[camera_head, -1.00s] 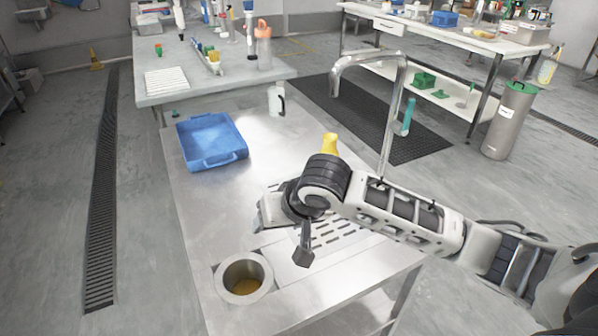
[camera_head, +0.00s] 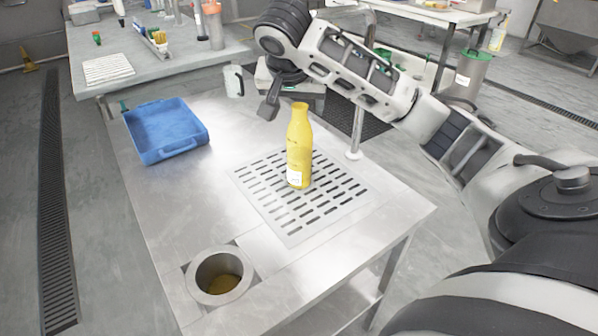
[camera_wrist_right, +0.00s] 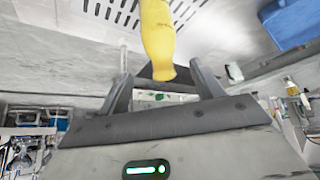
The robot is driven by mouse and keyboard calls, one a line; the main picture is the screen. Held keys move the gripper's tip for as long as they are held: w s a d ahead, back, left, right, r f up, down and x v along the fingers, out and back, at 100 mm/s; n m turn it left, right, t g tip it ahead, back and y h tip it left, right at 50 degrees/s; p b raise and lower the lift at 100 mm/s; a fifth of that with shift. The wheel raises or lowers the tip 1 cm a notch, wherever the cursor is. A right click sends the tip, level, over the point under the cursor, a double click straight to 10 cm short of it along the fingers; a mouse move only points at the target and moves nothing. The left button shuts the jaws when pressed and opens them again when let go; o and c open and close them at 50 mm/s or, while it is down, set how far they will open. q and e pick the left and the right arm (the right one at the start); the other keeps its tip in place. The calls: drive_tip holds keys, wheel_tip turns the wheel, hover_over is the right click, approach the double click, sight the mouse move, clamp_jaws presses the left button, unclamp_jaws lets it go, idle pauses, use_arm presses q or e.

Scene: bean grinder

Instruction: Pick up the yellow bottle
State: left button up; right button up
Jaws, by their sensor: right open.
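The yellow bottle (camera_head: 300,150) stands upright on the slotted drain panel of the metal table, with a white label low on its side. My right gripper (camera_head: 292,101) is open, close to the bottle's top in the head view. In the right wrist view the bottle (camera_wrist_right: 157,30) reaches down from the top edge, its narrow end near the space between the spread fingers (camera_wrist_right: 160,72). I see no finger closed on it, and cannot tell whether any touches it. My left gripper is not in view.
A blue tray (camera_head: 165,132) lies at the table's back left. A round metal well (camera_head: 219,276) with brown contents is at the front. A metal post (camera_head: 354,140) rises behind the drain panel. A white mug-like item (camera_head: 234,80) is at the far edge. The left-middle tabletop is clear.

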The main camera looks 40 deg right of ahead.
sight(298, 110)
drive_tip(key=shift+b+x, duration=0.35)
drive_tip(key=shift+x, duration=0.8)
drive_tip(key=x, duration=0.4)
drive_tip(key=shift+w+d+f, duration=0.15)
drive_tip(key=shift+w+d, duration=0.2)
clamp_jaws()
